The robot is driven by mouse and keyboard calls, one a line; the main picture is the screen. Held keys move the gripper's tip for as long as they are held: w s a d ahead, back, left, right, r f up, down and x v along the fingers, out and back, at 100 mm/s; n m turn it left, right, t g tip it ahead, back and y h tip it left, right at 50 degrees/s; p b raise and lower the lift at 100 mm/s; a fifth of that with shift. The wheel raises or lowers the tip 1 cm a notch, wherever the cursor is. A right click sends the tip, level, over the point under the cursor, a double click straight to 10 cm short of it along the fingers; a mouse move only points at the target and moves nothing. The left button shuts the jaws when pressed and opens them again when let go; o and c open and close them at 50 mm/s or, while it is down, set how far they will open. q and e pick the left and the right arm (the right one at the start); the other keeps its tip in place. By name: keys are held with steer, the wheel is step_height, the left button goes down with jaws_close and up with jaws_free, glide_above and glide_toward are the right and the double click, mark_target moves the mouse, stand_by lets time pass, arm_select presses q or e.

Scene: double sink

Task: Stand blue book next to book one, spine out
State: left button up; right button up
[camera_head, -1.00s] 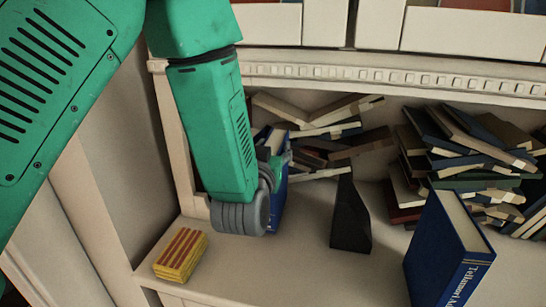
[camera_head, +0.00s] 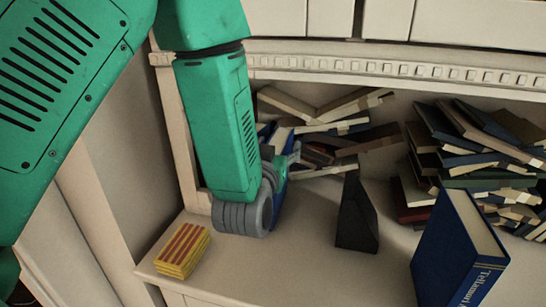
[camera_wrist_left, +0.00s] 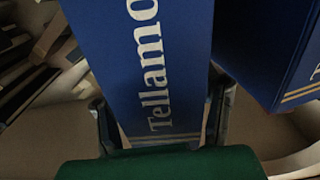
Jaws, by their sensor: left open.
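My left gripper (camera_head: 283,165) reaches into the shelf, mostly hidden behind its own wrist. In the left wrist view, its open fingers (camera_wrist_left: 161,105) stand on either side of a blue book (camera_wrist_left: 160,60) with the spine lettering "Tellamo" facing me. A second blue book (camera_wrist_left: 270,50) with gold lines stands close to its right there. In the head view, only a blue strip (camera_head: 279,200) shows beside the wrist. Another blue book (camera_head: 452,255) stands upright at the front right, its lettered spine towards me. I cannot tell which one is book one. My right gripper is not in view.
A black bookend (camera_head: 356,215) stands in the middle of the shelf. A yellow and red striped stack (camera_head: 183,250) lies at the front left. Several books are heaped at the back (camera_head: 330,125) and right (camera_head: 480,150). The shelf front between stack and bookend is clear.

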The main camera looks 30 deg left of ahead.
arm_select(q)
steer(key=a+p+v, duration=0.1)
steer(key=p+v, duration=0.7)
steer(key=v, duration=0.3)
steer(key=shift+s, duration=0.3)
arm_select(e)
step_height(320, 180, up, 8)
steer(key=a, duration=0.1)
arm_select(q)
steer(key=shift+f, duration=0.1)
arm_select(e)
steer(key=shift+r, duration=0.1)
arm_select(q)
steer(key=shift+d, duration=0.45)
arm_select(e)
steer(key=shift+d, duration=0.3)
